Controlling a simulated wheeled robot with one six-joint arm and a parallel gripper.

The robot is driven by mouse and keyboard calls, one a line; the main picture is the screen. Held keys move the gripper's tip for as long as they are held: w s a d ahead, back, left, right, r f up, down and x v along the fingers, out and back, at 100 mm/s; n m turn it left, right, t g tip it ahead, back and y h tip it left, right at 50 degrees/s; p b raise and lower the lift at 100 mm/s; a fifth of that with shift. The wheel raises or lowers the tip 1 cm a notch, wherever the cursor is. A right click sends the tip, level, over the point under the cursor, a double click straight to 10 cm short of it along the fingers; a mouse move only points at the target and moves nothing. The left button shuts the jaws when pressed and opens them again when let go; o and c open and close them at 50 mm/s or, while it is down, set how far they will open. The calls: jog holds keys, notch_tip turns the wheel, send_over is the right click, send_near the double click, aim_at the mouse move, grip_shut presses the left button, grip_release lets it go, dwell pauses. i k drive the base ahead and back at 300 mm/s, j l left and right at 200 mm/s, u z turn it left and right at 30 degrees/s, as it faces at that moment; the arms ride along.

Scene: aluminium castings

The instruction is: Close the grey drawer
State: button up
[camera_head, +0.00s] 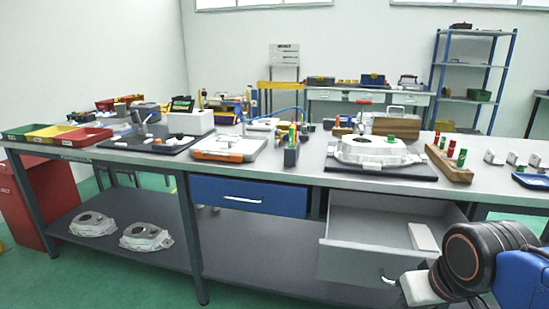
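The grey drawer (352,263) is pulled out from under the workbench, right of the blue drawer. Its inside shows, with a pale block-like item (422,236) lying in it toward the right. A silver handle is partly visible on the right of its front panel (388,281). My arm, with a black wrist joint and blue link, is at the lower right, in front of the drawer's right side. A pale part at its left end is near the handle. My gripper's fingers cannot be made out, and I cannot tell whether it touches the drawer.
The blue drawer (248,196) is shut. The grey bench top (300,172) carries a casting (375,150) on a dark mat, a wooden block with coloured plugs (449,163), and trays. Two castings lie on the lower shelf (170,262). Green floor is at the front left.

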aim_at(368, 242)
jog(key=k+l, duration=0.1)
jog(key=l, duration=0.35)
jog(key=k+l+u, duration=0.1)
jog(key=l, duration=0.35)
jog(key=k+l, duration=0.15)
jog(key=l, duration=0.3)
